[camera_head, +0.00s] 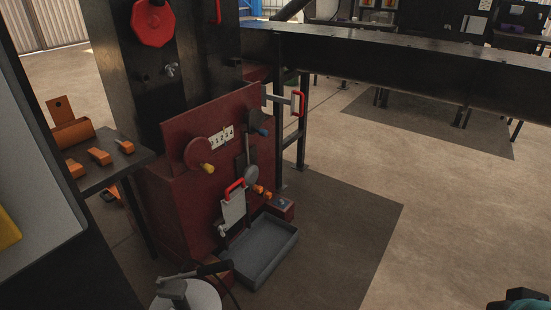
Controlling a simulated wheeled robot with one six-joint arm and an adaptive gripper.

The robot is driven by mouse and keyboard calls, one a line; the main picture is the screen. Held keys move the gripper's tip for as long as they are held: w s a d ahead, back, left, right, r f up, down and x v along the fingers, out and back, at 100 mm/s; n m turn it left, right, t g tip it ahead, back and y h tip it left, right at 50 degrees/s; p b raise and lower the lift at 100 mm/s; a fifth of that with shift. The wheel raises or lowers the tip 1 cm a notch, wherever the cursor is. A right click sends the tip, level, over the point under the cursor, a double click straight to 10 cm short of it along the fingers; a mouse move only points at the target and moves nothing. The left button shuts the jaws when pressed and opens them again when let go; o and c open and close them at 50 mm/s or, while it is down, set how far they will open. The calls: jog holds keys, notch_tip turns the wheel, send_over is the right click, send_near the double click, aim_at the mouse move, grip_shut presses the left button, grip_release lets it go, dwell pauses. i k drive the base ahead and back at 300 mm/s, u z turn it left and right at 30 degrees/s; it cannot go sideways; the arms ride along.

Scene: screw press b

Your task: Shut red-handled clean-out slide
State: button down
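The clean-out slide appears to be the light grey upright plate (233,211) low on the front of the dark red press housing (190,215). Its red loop handle (235,186) is at the plate's top edge. The plate stands just above and behind a grey tray (262,250) on the floor. I cannot tell from this view how far the slide is open. A second red handle (298,103) sits on a grey bracket at the housing's upper right.
A side shelf (110,160) with orange blocks stands left of the press. A numbered plate (221,138), a round disc with a yellow knob (197,153) and a grey lever (250,165) are above the slide. A dark beam (400,65) crosses behind.

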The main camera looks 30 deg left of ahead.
aim_at(233, 205)
jog(key=u, duration=0.35)
jog(key=i, duration=1.1)
jog(key=u, duration=1)
jog(key=i, duration=0.35)
jog(key=u, duration=0.25)
